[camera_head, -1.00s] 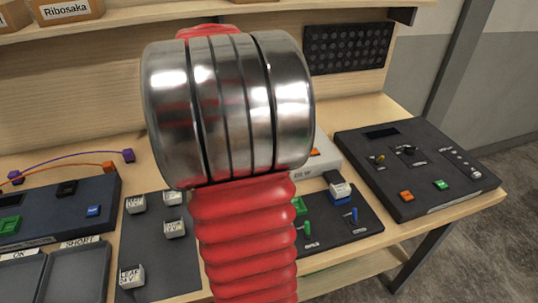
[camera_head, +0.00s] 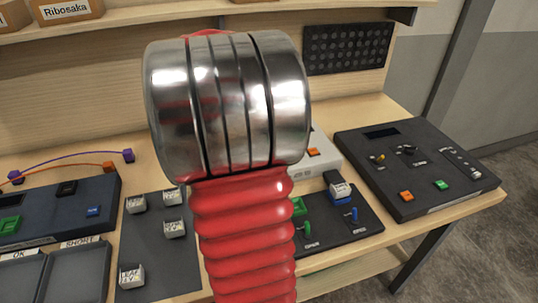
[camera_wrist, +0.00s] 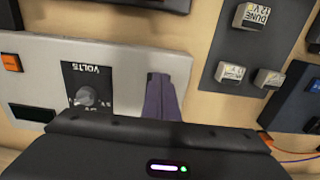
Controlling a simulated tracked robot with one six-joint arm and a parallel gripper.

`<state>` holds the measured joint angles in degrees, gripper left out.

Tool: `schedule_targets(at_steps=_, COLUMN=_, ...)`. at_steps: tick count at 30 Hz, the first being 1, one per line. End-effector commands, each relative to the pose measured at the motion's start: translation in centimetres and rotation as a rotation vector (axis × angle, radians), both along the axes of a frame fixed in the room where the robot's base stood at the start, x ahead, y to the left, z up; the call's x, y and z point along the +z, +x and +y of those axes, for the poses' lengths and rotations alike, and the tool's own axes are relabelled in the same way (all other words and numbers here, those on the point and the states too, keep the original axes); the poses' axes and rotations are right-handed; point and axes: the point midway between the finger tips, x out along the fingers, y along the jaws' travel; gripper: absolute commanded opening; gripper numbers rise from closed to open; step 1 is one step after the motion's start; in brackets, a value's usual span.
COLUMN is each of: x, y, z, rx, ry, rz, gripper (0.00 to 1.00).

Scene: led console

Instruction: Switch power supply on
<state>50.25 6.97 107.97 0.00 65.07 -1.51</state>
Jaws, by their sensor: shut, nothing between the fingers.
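The power supply is a light grey box (camera_head: 325,163), mostly hidden behind my arm in the head view. Its orange switch (camera_head: 313,152) shows just right of my arm. In the wrist view the power supply (camera_wrist: 130,60) is upside down, with the orange switch (camera_wrist: 12,62) at the left edge and a VOLTS dial (camera_wrist: 86,97) in the middle. I cannot tell the switch's setting. My gripper (camera_wrist: 161,82) is shut and empty, over the box's side away from the switch, right of the dial. I cannot tell if it touches. The head view hides it.
A black console (camera_head: 420,165) with orange and green buttons stands at the right. A dark panel with small levers (camera_head: 340,232) lies in front of the power supply. A dark board with labelled blocks (camera_head: 150,255) is at the left, beside trays (camera_head: 80,275).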

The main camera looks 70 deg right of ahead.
Motion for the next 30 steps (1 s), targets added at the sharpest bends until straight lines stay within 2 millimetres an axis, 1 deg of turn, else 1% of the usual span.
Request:
schedule_targets(at_steps=12, x=-0.83, y=-0.01, z=0.03, rx=0.0, ry=0.001, rz=0.001, gripper=0.0)
schedule_targets(at_steps=30, x=-0.83, y=0.29, z=-0.29, rx=0.001, ry=-0.001, rz=-0.001, gripper=0.0)
